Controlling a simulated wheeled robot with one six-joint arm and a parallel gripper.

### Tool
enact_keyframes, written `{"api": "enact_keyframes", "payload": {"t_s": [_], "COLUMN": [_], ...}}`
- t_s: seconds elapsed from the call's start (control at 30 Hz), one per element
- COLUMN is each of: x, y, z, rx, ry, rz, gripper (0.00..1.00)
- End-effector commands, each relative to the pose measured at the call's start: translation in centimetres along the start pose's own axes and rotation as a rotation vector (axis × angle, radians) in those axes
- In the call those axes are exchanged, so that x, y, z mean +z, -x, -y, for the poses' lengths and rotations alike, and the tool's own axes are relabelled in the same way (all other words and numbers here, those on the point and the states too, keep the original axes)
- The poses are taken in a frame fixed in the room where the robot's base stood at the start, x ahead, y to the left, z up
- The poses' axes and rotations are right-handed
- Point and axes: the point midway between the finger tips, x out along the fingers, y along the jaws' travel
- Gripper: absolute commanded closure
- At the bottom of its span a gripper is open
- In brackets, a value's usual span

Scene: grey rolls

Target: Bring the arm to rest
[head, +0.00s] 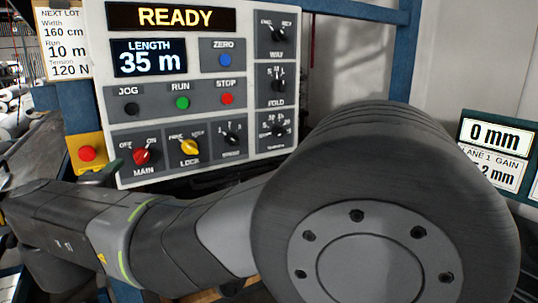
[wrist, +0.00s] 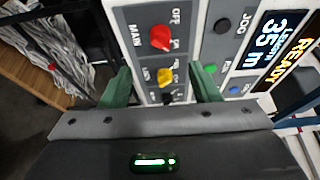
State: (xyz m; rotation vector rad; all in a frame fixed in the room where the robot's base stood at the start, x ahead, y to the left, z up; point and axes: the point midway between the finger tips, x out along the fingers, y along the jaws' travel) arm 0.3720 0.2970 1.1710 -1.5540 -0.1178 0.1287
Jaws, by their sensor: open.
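My arm fills the lower part of the head view, with a large dark joint at the right and a link running left. My gripper (wrist: 160,78) shows in the wrist view as two green fingers held apart, with nothing between them but the panel beyond. The control panel (head: 200,100) faces me, with a red MAIN knob (head: 141,156) and a yellow LOCK knob (head: 190,147). In the wrist view the yellow knob (wrist: 165,76) appears between the fingers; contact cannot be told.
The panel display (head: 172,17) reads READY and the length display (head: 149,58) reads 35 m. A red button on a yellow box (head: 86,153) sits left of the panel. Gauge displays (head: 496,136) stand at the right. Blue posts (head: 402,60) frame the panel.

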Motion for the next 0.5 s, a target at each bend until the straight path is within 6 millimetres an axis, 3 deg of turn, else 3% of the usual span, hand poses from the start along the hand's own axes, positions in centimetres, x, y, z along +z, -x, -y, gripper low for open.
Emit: {"api": "enact_keyframes", "payload": {"t_s": [0.07,0.5], "x": [0.0,-0.1], "y": [1.1,-6.2], "z": [-0.1,0.0], "rx": [0.001,0.001], "ry": [0.0,0.002], "rz": [0.004,-0.004], "gripper": [0.44,0.44]}}
